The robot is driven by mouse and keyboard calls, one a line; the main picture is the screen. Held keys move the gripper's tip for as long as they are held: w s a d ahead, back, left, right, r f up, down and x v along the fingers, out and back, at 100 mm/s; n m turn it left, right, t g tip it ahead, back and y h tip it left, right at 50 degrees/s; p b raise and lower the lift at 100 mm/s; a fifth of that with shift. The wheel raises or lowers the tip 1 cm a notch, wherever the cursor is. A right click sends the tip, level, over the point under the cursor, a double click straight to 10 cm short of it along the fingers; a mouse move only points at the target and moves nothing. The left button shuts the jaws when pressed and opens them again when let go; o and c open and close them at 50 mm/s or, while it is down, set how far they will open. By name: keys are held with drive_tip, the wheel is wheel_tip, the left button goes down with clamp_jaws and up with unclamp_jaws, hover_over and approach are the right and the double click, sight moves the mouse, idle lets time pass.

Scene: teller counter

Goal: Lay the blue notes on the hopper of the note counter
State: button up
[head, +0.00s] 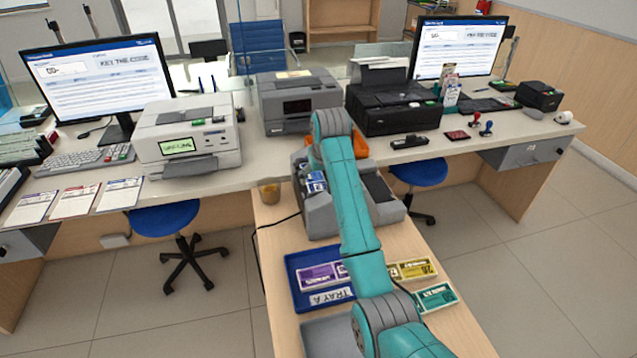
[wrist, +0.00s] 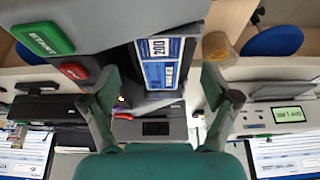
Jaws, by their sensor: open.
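The note counter (head: 322,225) is a grey machine on the near wooden table, partly covered by my arm in the head view. In the wrist view its grey body (wrist: 105,20) has a green and a red button. The blue notes (wrist: 160,68), a banded bundle marked 200, lie on the counter; they also show in the head view (head: 315,183). My gripper (wrist: 158,85) is open, with its fingers apart on either side of the notes' near end in the wrist view. I cannot tell the height gap. In the head view the gripper is hidden behind my arm.
A blue tray (head: 296,291) labelled TRAY A holds purple notes (head: 320,276). Yellow notes (head: 415,269) and green notes (head: 436,297) lie to its right. A tan cup (head: 269,191) stands left of the counter. Printers and monitors fill the desk behind.

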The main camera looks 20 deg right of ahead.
drive_tip(key=v, duration=0.7)
drive_tip(key=shift+r, duration=0.2)
drive_tip(key=shift+s, duration=0.1)
